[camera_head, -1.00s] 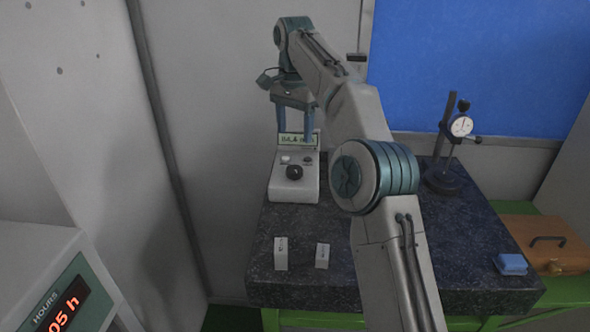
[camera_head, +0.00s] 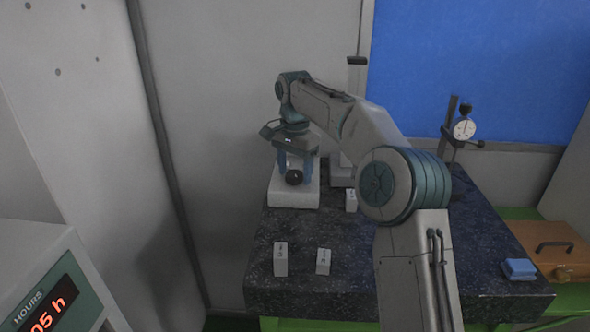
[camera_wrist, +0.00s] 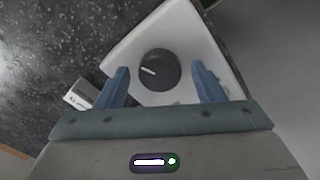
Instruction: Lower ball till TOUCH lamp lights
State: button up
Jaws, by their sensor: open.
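A white control box (camera_head: 294,198) with a black knob (camera_head: 294,177) stands at the back left of the dark stone table. In the wrist view, the knob (camera_wrist: 159,70) shows a white pointer line, on the pale box top (camera_wrist: 205,45). My gripper (camera_head: 295,172) is over the box with its two blue fingers on either side of the knob. In the wrist view, my gripper (camera_wrist: 160,72) is open, with a gap between each finger and the knob. My gripper hides the box's display and lamps. I cannot make out the ball or a TOUCH lamp.
Two small white labelled blocks (camera_head: 281,259) (camera_head: 323,261) stand at the table's front left. Another (camera_head: 351,201) stands right of the box. A dial gauge stand (camera_head: 462,132), blue block (camera_head: 519,269) and brown case (camera_head: 549,249) are right. The table's front middle (camera_head: 340,292) is clear.

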jog(key=c, duration=1)
jog(key=shift+r+n+p, duration=0.15)
jog(key=shift+n+p, duration=0.15)
jog(key=shift+p, duration=0.05)
jog(key=n+p, duration=0.2)
jog(key=shift+r+n, duration=0.1)
jog(key=shift+n, duration=0.3)
jog(key=n+p, duration=0.4)
jog(key=n, duration=0.2)
jog(key=n+p, duration=0.1)
jog(key=n, duration=0.3)
jog(key=shift+a+n, duration=0.1)
jog(key=shift+n, duration=0.3)
jog(key=n, duration=0.5)
jog(key=shift+n, duration=0.3)
